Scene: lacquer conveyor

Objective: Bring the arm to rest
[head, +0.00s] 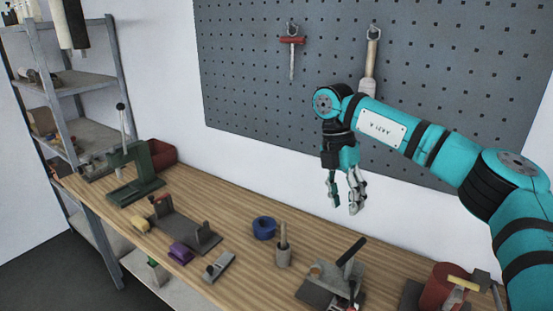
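My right arm is teal with black bands and comes in from the right. Its gripper (344,192) hangs pointing down in front of the white wall, above the back of the wooden workbench (325,240). The two silver fingers are apart with a gap between them, and nothing shows between them. The gripper touches nothing that I can see. My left gripper and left arm do not show.
A grey pegboard (260,90) is behind the arm, with a red-handled tool (291,42) hanging on it. A green press (132,170), a blue ring (264,227), a grey pot (283,254) and a red cylinder (438,287) stand on the bench. Metal shelves (85,80) are at left.

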